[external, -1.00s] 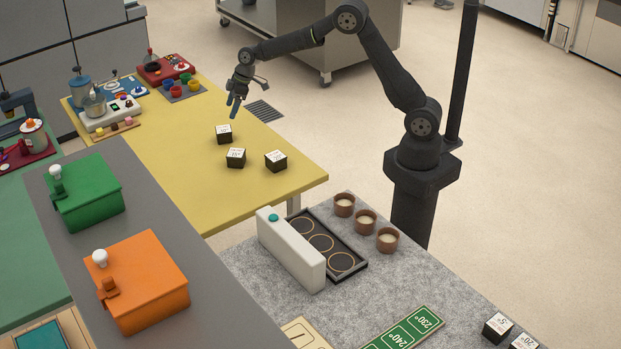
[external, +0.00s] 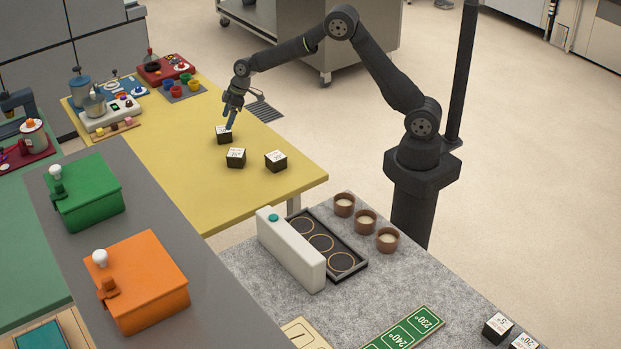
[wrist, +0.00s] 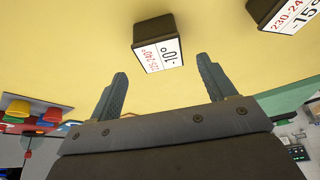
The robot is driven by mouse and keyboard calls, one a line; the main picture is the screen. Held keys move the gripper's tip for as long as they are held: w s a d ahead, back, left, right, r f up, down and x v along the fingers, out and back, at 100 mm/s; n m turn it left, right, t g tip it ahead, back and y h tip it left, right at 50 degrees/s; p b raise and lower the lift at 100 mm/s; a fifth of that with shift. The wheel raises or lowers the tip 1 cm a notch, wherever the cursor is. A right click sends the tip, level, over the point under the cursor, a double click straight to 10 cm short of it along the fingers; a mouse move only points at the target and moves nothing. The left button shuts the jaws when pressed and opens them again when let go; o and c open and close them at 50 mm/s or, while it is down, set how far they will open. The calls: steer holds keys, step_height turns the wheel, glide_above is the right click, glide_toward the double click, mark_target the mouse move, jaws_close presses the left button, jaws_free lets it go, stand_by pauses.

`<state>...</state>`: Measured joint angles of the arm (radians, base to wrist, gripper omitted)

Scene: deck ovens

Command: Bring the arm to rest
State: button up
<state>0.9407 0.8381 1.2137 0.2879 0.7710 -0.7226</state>
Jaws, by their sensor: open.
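My gripper (external: 230,118) is over the yellow table (external: 185,165), just above a black block with a white printed top (external: 224,134). In the wrist view my gripper (wrist: 160,90) has its two fingers spread wide, with nothing between them. The block also shows in the wrist view (wrist: 158,42), lying beyond the fingertips with its label facing me. Whether a fingertip touches the block cannot be told from the external view.
Two similar blocks, one at the middle (external: 236,157) and one at the right (external: 276,161), stand nearby on the yellow table. Small appliances such as a red unit (external: 163,69) crowd its far end. A grey counter holds a dark tray (external: 358,262) and brown cups (external: 366,222).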

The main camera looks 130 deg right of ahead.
mark_target(221, 129)
steer(key=x, duration=0.6)
steer(key=shift+f, duration=0.15)
step_height(221, 129, up, 3)
steer(key=shift+r, duration=0.55)
steer(key=shift+f, duration=0.15)
